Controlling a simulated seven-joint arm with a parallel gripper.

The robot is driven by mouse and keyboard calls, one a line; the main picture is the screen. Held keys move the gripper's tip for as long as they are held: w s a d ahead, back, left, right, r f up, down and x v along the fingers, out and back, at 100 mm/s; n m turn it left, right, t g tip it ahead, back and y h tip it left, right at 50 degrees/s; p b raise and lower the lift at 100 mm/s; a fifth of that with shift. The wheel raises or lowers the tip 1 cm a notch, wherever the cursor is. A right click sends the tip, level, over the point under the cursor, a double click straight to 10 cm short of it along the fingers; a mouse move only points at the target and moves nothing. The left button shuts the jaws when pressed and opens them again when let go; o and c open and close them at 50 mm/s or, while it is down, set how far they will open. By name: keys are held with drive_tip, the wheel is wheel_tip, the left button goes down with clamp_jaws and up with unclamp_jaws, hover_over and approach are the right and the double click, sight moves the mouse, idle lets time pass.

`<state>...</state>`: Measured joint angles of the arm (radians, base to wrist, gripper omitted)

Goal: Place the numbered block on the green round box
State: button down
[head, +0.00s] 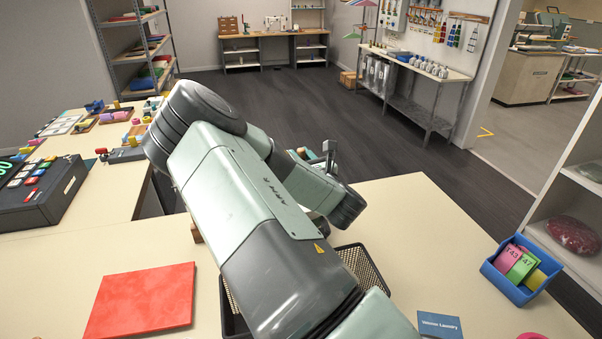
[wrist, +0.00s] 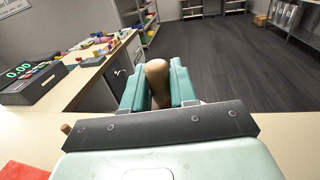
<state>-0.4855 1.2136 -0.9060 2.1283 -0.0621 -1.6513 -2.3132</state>
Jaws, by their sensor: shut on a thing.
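In the wrist view my gripper (wrist: 158,90) has its two green fingers closed on a brown, rounded, wooden-looking thing (wrist: 157,72). Its lower part is hidden between the fingers, and I see no number on it. In the head view my own arm covers the middle of the table, and I cannot make out the fingertips there. I cannot identify a numbered block or a green round box in either view.
A red square (head: 141,300) lies at the table's left. A black mesh basket (head: 369,270) is partly behind my arm. A blue bin (head: 517,292) with numbered tags stands right, near a blue card (head: 440,326). A black console (head: 42,196) is at left.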

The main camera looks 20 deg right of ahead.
drive_tip(key=shift+f, duration=2)
drive_tip(key=shift+f, duration=0.1)
drive_tip(key=c, duration=0.9)
unclamp_jaws()
